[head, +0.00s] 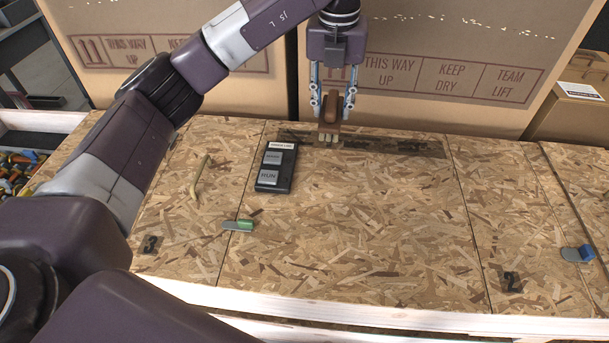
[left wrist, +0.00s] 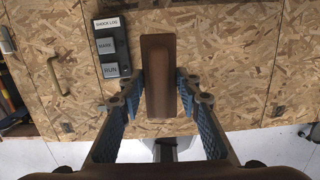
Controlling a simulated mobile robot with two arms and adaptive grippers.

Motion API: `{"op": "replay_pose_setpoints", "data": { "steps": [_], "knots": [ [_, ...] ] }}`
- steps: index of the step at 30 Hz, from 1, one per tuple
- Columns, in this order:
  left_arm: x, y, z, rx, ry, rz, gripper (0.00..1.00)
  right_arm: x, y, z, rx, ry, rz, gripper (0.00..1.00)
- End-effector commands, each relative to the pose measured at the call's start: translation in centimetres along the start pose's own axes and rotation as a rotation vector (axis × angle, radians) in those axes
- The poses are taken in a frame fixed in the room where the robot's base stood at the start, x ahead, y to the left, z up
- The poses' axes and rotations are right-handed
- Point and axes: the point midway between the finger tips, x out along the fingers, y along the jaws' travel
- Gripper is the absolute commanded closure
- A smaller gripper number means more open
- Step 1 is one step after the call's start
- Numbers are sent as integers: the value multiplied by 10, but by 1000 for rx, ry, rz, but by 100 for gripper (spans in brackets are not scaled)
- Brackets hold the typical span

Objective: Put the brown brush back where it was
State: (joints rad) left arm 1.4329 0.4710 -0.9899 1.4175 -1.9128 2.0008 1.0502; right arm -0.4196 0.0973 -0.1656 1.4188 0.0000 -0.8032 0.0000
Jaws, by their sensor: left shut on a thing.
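The brown brush (head: 328,128) is held in my left gripper (head: 332,98), with its pale bristles pointing down over the far part of the chipboard top (head: 350,230). I cannot tell whether the bristles touch the board. In the left wrist view the brush (left wrist: 158,75) is a long brown block between the two blue-padded fingers of the left gripper (left wrist: 160,88). My right gripper is not in view.
A black button box (head: 276,168) marked RUN lies left of the brush. A pale handle (head: 202,178), a green-ended piece (head: 239,225) and a blue-ended piece (head: 579,254) lie on the board. Large cartons (head: 430,65) stand behind. The board's middle is clear.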

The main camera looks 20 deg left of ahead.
Motion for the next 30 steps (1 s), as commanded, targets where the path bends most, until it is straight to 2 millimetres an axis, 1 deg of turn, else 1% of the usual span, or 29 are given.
{"op": "replay_pose_setpoints", "data": {
  "steps": [2,5,8,9,18,21,28,30],
  "knots": [
    [1,-1,-1,-22,-1,2,91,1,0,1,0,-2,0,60],
    [15,-2,-3,-33,2,3,91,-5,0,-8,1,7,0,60],
    [39,-1,-7,-33,3,3,91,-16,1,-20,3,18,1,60],
    [51,-1,-8,-33,4,4,91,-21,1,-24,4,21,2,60],
    [126,0,-17,-33,2,5,91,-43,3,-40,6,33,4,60],
    [142,0,-18,-33,0,3,91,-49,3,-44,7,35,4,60],
    [159,-1,-20,-32,-1,3,91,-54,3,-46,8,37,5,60],
    [167,-1,-21,-32,0,4,91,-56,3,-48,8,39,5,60]
  ]
}}
